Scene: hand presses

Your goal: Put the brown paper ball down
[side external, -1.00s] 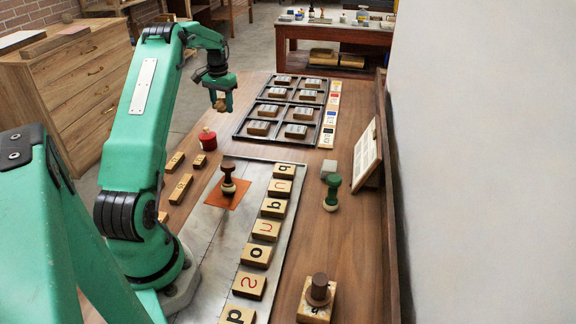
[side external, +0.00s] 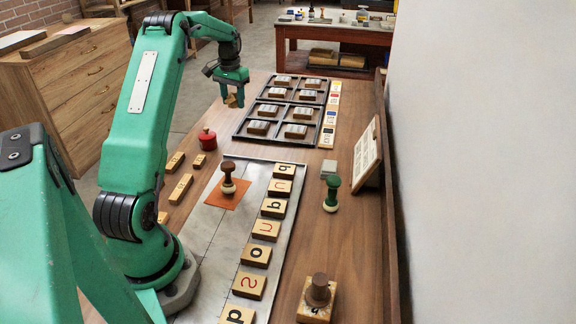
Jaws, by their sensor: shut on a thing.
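My gripper (side external: 232,98) is above the far left part of the wooden table, left of the black compartment tray. It points down and is shut on the brown paper ball (side external: 233,101), a small crumpled tan-brown lump between the fingertips. The fingers hide part of the ball. The ball appears to be held above the table top; how far above it I cannot tell.
The black tray (side external: 245,126) with several stamp blocks lies to the right of my gripper. A red pot (side external: 207,139) stands nearer. A metal plate (side external: 213,222) bears letter blocks and a brown-handled stamp (side external: 228,177). Bare wood (side external: 203,115) lies left of the tray.

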